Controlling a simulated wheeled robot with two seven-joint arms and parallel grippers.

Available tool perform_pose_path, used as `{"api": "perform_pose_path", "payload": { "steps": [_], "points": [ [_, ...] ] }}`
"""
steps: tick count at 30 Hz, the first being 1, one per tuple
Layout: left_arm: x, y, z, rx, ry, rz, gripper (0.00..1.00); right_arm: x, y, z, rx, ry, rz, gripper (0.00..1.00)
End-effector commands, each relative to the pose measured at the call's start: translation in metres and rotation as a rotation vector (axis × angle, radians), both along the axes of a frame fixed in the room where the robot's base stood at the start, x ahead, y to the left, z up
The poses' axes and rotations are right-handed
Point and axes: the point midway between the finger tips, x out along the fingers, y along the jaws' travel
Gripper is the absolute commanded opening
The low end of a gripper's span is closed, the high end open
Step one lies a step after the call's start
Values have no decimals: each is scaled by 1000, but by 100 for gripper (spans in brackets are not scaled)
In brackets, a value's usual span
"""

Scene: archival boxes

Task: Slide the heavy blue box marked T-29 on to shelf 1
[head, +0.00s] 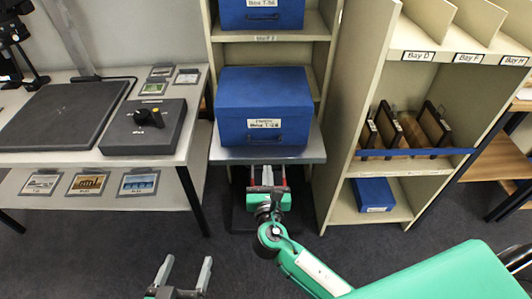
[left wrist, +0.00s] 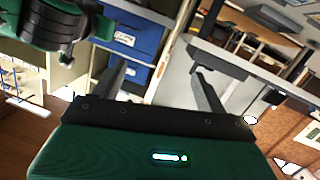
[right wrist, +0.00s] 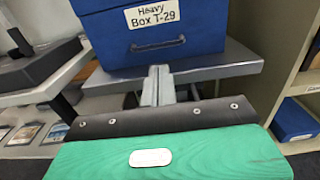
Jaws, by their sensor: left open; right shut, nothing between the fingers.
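The heavy blue box marked T-29 (head: 262,110) sits upright on a grey platform (head: 225,155) in front of the shelf unit (head: 330,45). Its label and dark handle face me, and it fills the top of the right wrist view (right wrist: 150,40). My right gripper (head: 267,177) is shut and empty, just in front of the platform's front edge. In the right wrist view its closed fingers (right wrist: 158,84) point at the box front below the handle; I cannot tell whether they touch. My left gripper (head: 185,272) is open and empty, low over the floor. The shelf behind the box is mostly hidden.
Another blue box (head: 262,14) sits on the shelf above; the label below it is too small to read surely. A table (head: 60,155) with a dark control box (head: 145,128) stands left. A bay rack (head: 345,210) stands right. Dark floor is free in front.

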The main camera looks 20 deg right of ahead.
Motion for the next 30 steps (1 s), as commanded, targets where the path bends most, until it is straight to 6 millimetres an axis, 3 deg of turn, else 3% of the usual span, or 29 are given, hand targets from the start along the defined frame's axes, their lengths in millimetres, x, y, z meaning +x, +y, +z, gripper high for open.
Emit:
{"api": "perform_pose_path", "payload": {
  "steps": [6,12,19,30],
  "points": [
    [18,8,31,-41,-174,38,75,45,-13,-1,-1,-3,-1,0],
    [28,16,62,-80,-327,69,75,72,-21,-1,1,-1,1,0],
    [32,21,79,-100,-411,85,75,86,-25,-1,1,1,0,0],
    [32,21,81,-101,-418,86,75,87,-25,-1,2,2,1,0]
  ]
}}
